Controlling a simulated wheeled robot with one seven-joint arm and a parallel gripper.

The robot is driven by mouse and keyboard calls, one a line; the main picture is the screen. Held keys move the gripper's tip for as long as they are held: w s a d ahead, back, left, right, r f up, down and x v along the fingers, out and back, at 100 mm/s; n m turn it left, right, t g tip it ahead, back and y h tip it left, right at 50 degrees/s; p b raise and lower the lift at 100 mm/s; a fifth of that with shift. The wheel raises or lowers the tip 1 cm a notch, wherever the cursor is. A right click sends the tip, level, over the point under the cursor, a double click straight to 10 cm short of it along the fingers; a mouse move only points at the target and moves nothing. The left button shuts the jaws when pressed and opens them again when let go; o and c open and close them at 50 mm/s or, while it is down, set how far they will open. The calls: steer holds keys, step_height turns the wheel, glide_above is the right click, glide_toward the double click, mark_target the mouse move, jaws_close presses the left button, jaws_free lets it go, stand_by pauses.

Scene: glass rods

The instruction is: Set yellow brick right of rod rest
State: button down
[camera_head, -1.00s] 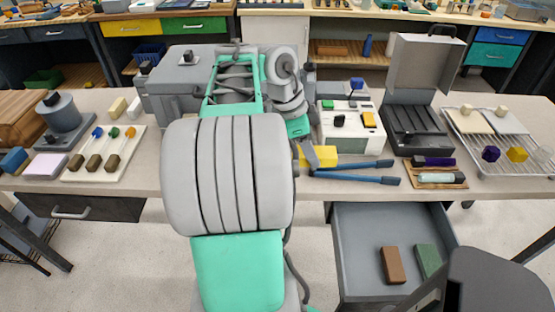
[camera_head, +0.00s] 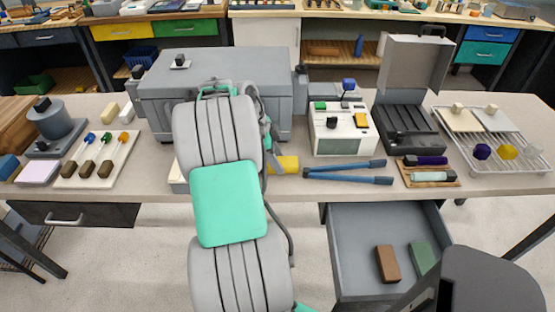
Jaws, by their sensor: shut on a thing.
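The yellow brick (camera_head: 286,163) shows at the right edge of my arm, near the front of the bench and left of the blue-handled tool. My gripper (camera_head: 277,170) is mostly hidden behind my own arm; a small grey part of it shows against the brick, and it is shut on the brick. Whether the brick touches the bench is hidden. A pale edge of something (camera_head: 178,180) shows left of my arm, mostly covered; I cannot tell if it is the rod rest. A wooden tray (camera_head: 408,180) with a purple and a pale piece lies at right.
The blue-handled tool (camera_head: 345,171) lies close right of the brick. Behind stand a large grey box (camera_head: 165,100) and a white device with buttons (camera_head: 335,145). A white board (camera_head: 70,180) with coloured-tipped pieces is at left. An open drawer (camera_head: 350,255) juts out in front.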

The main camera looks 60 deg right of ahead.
steer(key=shift+f, duration=0.15)
steer(key=c, duration=0.7)
jaws_free()
steer(key=p+v, duration=0.2)
steer(key=v, duration=1)
steer(key=w+a+r+n+t+h, duration=0.2)
steer(key=w+a+r+n+t, duration=0.1)
steer(key=w+a+n, duration=0.75)
steer(key=s+a+f+n+t+y, duration=0.1)
steer(key=a+n, duration=0.5)
steer(key=a, duration=0.4)
steer(key=s+a+f+n+t+y, duration=0.1)
steer(key=a+f+n+t, duration=0.1)
steer(key=a+n, duration=0.5)
steer(key=s+a+f+n+t+y, duration=0.1)
steer(key=a+n, duration=0.6)
steer(key=a, duration=0.7)
steer(key=shift+s+a+f+y, duration=0.1)
steer(key=shift+a+f+y, duration=0.15)
steer(key=shift+f+y, duration=0.2)
